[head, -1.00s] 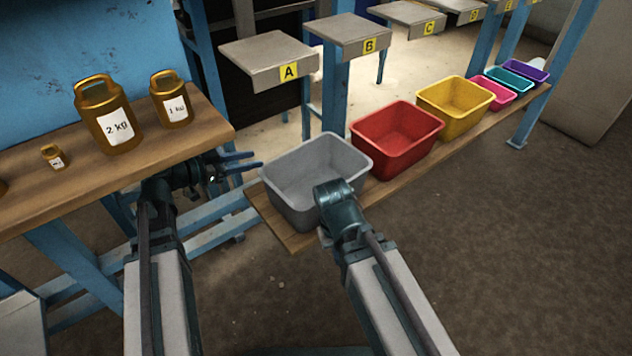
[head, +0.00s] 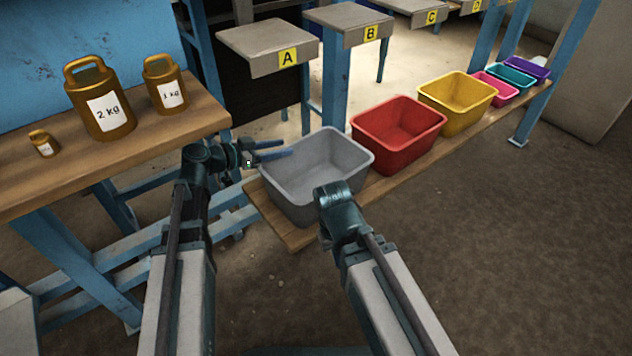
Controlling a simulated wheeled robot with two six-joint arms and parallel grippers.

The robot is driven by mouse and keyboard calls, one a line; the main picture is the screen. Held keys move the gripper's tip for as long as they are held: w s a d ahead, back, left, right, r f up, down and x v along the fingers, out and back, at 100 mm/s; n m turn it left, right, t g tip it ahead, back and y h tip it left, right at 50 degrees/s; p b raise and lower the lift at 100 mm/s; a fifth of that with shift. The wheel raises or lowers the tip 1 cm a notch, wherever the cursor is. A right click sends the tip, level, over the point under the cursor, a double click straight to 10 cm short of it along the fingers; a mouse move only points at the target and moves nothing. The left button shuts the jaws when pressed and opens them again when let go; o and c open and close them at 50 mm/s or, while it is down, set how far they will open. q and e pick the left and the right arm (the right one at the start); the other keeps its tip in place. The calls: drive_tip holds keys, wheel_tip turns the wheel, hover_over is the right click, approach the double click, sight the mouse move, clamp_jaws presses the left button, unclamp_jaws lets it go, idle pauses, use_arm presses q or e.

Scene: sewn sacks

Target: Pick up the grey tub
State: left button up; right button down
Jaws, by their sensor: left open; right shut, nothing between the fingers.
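The grey tub (head: 292,203) is an open, empty-looking box standing upright at the near end of a low wooden shelf. My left gripper (head: 280,149) is open at the tub's left rim, its blue fingers pointing right; one finger overlaps the rim in the picture, and I cannot tell whether it touches. My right gripper (head: 330,197) is at the tub's near right side, in front of its wall; its fingers are hidden behind its own wrist.
A red tub (head: 388,162) stands right behind the grey one, then a yellow tub (head: 470,100) and several smaller ones along the shelf (head: 290,238). Brass weights (head: 103,105) stand on the left bench (head: 60,185). Platforms A (head: 268,42) and B stand behind.

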use_arm(q)
drive_tip(key=b+x, duration=0.1)
drive_tip(key=x, duration=0.3)
drive_tip(key=shift+w+d, duration=0.1)
drive_tip(key=shift+d, duration=0.05)
clamp_jaws()
drive_tip(key=shift+r, duration=0.1)
idle(1.1)
